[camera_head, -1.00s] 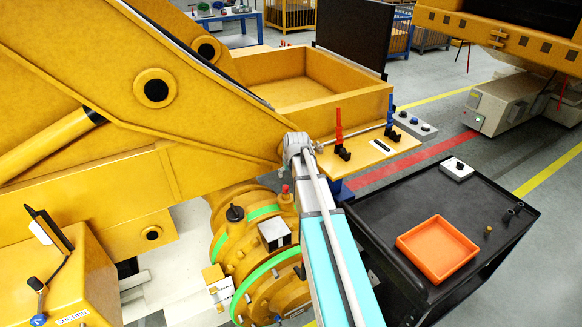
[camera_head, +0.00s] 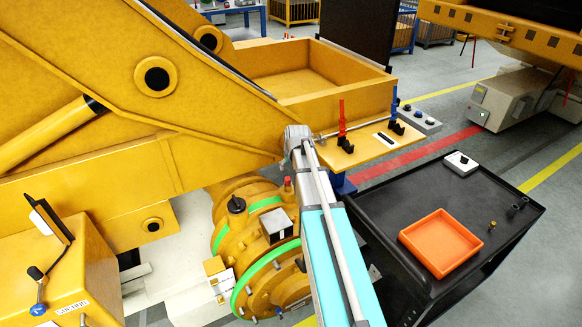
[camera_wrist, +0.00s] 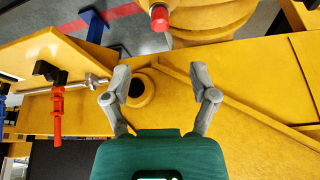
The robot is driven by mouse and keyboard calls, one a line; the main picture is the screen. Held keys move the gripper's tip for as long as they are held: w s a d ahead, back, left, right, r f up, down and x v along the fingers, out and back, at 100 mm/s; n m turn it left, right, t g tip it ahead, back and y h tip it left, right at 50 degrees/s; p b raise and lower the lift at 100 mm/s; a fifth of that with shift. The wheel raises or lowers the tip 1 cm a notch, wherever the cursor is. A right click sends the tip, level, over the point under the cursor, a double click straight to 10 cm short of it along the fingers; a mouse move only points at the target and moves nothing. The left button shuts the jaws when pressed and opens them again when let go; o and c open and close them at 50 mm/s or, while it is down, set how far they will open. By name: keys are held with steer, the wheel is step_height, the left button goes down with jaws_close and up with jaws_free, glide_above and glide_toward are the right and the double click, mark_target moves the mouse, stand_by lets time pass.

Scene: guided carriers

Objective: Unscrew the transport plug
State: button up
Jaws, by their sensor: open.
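A red-capped plug (camera_head: 288,183) stands on top of the yellow round gear housing (camera_head: 262,200); I take it for the transport plug. In the wrist view the red cap (camera_wrist: 159,17) is at the top edge, on the yellow housing (camera_wrist: 195,15). My gripper (camera_wrist: 160,78) is open, with nothing between its two grey fingers. In that picture the cap lies above and beyond the fingertips, apart from them. Behind the fingers is a yellow beam with a dark round pin (camera_wrist: 138,90).
A black cart (camera_head: 462,205) on the right bears an orange tray (camera_head: 440,262), a small brass fitting (camera_head: 492,225) and a white box (camera_head: 460,162). A yellow shelf (camera_head: 370,150) with red and blue handled clamps is close to my arm. The big yellow beam overhangs the housing.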

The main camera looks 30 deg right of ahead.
mark_target(288, 179)
steer(key=shift+b+x, duration=5.2)
steer(key=shift+x, duration=0.75)
steer(key=shift+s, duration=0.1)
jaws_close()
